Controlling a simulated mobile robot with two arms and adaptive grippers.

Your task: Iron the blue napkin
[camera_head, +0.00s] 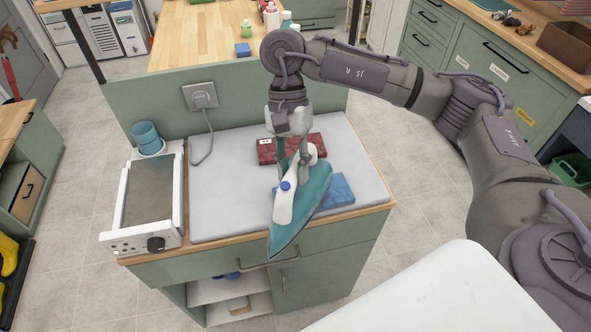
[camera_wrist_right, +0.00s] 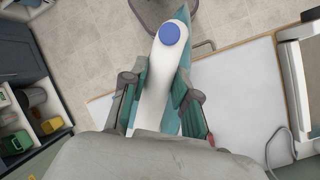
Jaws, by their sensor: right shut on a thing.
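My right gripper (camera_head: 292,158) is shut on the handle of a teal and white iron (camera_head: 300,205). The iron is held over the front part of the grey-white ironing surface (camera_head: 225,165), its tip pointing toward the front edge. The iron (camera_wrist_right: 162,75) also shows in the right wrist view, between the fingers of my right gripper (camera_wrist_right: 160,95). The blue napkin (camera_head: 340,190) lies folded on the surface, partly hidden behind the iron. I cannot tell whether the iron touches the surface. My left gripper is not in view.
A dark red folded cloth (camera_head: 308,149) lies behind the iron. A metal-topped appliance with a knob (camera_head: 150,205) and a blue cup (camera_head: 147,137) stand on the left of the counter. A cord hangs from the wall socket (camera_head: 200,96). The surface's left part is clear.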

